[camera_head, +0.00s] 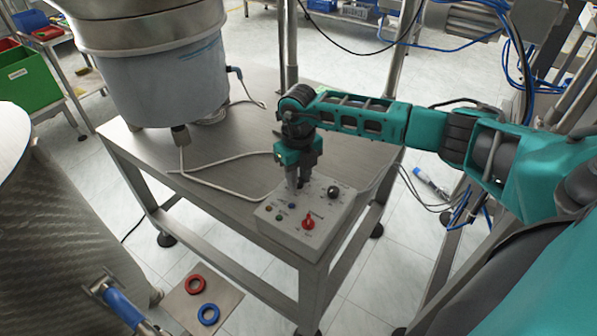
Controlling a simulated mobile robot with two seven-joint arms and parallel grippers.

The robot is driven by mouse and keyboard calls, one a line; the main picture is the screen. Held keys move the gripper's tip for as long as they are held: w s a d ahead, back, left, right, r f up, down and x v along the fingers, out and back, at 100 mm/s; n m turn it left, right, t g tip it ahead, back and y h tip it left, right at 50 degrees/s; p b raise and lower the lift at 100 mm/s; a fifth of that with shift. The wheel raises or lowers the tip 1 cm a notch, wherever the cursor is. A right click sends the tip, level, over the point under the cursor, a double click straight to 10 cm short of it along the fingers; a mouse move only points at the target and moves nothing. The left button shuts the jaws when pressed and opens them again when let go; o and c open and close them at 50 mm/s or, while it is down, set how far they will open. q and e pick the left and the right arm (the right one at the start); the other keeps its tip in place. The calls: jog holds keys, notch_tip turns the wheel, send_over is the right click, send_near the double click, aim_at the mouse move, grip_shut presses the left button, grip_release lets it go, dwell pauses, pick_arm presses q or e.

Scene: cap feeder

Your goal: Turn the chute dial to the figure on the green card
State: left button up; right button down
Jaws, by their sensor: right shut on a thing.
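A grey control box (296,241) sits on the front right corner of the steel table. Its sloped face bears a red knob (309,221), a black knob (334,192) and several small buttons or lamps. My right gripper (297,186) points down at the back left part of this face. It is shut on a dial there, which the fingers mostly hide. I cannot read any figures or the dial's setting. My left gripper is out of view.
A large bowl feeder (165,80) stands on the table (220,160) at the back left. A pale cable (225,188) lies across the tabletop. A green bin (27,84) is at far left. Red and blue rings (195,285) lie on a board below the table.

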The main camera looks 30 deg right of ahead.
jog(key=m+p, duration=0.1)
jog(key=m, duration=0.4)
jog(key=shift+r+m+p, duration=0.1)
jog(key=shift+m+p, duration=0.2)
jog(key=shift+p, duration=0.1)
dwell(0.3)
jog(key=c, duration=0.9)
grip_release()
jog(key=shift+o, duration=0.2)
notch_tip(320, 180, up, 13)
